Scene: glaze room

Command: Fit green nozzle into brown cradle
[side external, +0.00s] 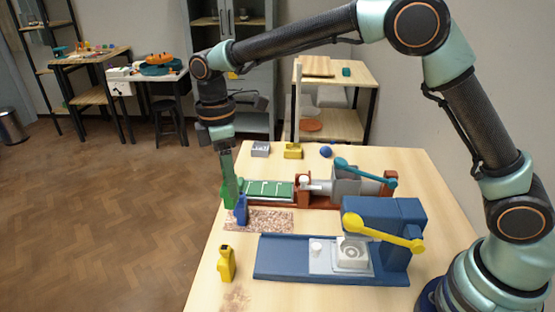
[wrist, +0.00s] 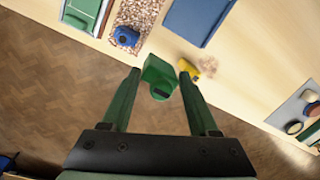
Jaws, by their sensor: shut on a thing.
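My gripper (side external: 229,183) is shut on the green nozzle (side external: 228,196) and holds it at the table's far-left edge, left of the brown cradle (side external: 302,198). In the wrist view the nozzle (wrist: 160,73) sits between the two green fingertips of my gripper (wrist: 159,75), above the floor just past the table edge. The brown cradle has a green plate with white lines at its left, a grey block and a raised teal lever at its right. In the wrist view only part of its green plate (wrist: 83,9) shows.
A yellow nozzle (side external: 227,264) stands nearer the front. A blue fixture (side external: 285,262) with a yellow lever lies in front of the cradle. Small blocks (side external: 293,151) sit at the back.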

